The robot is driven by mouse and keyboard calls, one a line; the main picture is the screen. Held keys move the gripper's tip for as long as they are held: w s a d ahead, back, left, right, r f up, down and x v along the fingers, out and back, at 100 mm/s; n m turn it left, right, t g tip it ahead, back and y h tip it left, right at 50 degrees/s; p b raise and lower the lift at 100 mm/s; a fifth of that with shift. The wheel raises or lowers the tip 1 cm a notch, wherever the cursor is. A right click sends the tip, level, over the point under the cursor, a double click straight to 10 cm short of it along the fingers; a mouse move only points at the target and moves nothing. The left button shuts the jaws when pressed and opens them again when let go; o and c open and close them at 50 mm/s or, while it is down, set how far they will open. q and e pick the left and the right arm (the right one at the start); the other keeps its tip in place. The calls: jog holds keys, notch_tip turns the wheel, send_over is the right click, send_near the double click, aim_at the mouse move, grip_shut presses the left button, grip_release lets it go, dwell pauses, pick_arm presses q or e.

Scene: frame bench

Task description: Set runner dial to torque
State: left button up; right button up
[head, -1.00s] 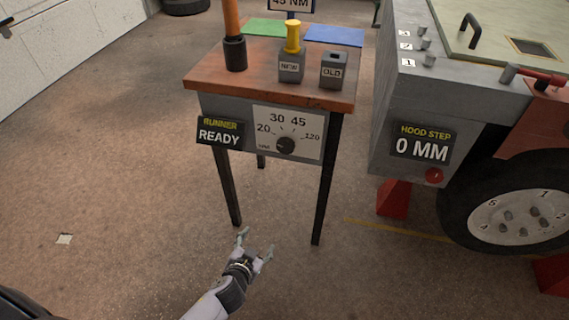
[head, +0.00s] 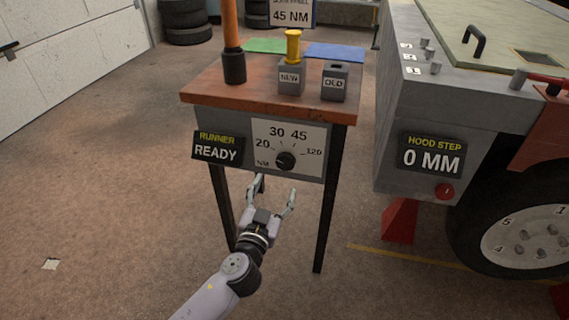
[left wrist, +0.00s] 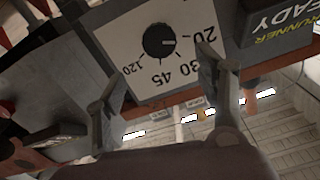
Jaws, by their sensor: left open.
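The runner dial is a black round knob (head: 285,160) on a white plate (head: 262,132) marked 20, 30, 45 and 120, on the front of the wooden-topped stand. In the left wrist view the knob (left wrist: 158,41) appears turned over, with its light mark facing the side of the 20. My left gripper (head: 271,193) is open and empty, just below and in front of the plate. Its fingers (left wrist: 162,64) frame the dial in the left wrist view, apart from the knob. A sign (head: 291,14) behind reads 45 NM. My right gripper is not seen.
A RUNNER READY display (head: 217,149) sits left of the dial. The stand top (head: 204,84) holds an orange-handled tool (head: 232,50) and NEW (head: 290,77) and OLD (head: 334,83) blocks. A grey vehicle body (head: 400,120) stands at right.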

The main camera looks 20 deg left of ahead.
aim_at(285, 163)
pick_arm(q)
jog(key=w, duration=0.9)
jog(key=shift+w, duration=0.75)
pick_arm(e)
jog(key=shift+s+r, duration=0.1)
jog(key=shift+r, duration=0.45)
pick_arm(q)
jog(key=c, duration=1.2)
jog(key=shift+o, duration=0.2)
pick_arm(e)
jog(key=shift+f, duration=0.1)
